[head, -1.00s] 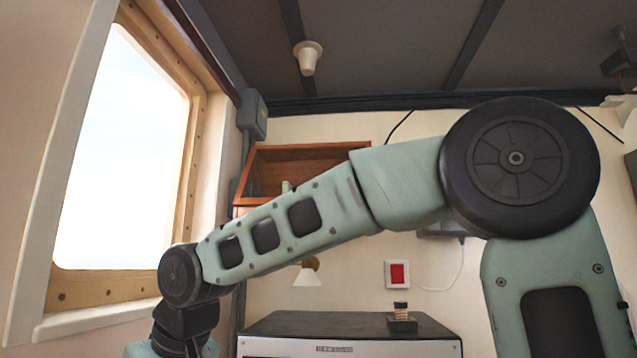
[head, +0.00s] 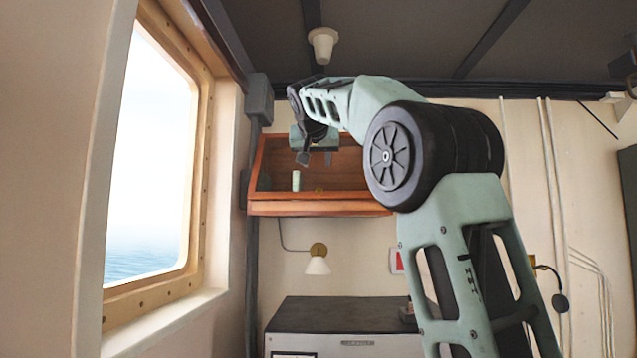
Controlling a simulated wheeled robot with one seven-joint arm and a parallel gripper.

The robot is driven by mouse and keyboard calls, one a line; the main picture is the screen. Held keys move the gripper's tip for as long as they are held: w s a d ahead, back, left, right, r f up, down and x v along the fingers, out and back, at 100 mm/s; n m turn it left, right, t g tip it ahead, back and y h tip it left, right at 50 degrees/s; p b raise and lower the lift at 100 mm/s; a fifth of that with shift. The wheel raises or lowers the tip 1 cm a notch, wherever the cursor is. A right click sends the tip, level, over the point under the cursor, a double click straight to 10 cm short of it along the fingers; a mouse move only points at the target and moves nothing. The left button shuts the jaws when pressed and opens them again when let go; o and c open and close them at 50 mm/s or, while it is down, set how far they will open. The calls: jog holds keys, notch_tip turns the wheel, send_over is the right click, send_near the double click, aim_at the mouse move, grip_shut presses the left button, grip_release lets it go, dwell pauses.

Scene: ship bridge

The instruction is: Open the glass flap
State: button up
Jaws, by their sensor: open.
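A reddish-brown wooden wall cabinet (head: 258,190) hangs on the back wall, right of the window. Its front is framed in wood, and the interior shows through; the glass flap itself is hard to make out, so I cannot tell how far it stands open. A small pale green cylinder (head: 295,181) stands inside at the left. My gripper (head: 316,159) points downward with its fingers apart and empty, in front of the cabinet's upper middle. I cannot tell whether it touches the cabinet.
A large wood-framed window (head: 150,150) is at the left. A white ceiling lamp (head: 323,45) hangs close above my arm. A wall lamp (head: 317,262) and a dark-topped unit (head: 340,315) are below the cabinet. A grey box (head: 260,98) sits at its upper left.

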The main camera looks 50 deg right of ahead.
aim_at(319, 189)
jog(key=p+x, duration=0.5)
jog(key=x, duration=0.7)
jog(key=shift+w+d+f+p, duration=0.1)
jog(key=shift+w+d+p, duration=0.15)
jog(key=shift+p, duration=0.15)
jog(key=shift+w+d+f, duration=0.3)
jog(key=shift+d+f, duration=0.05)
grip_shut()
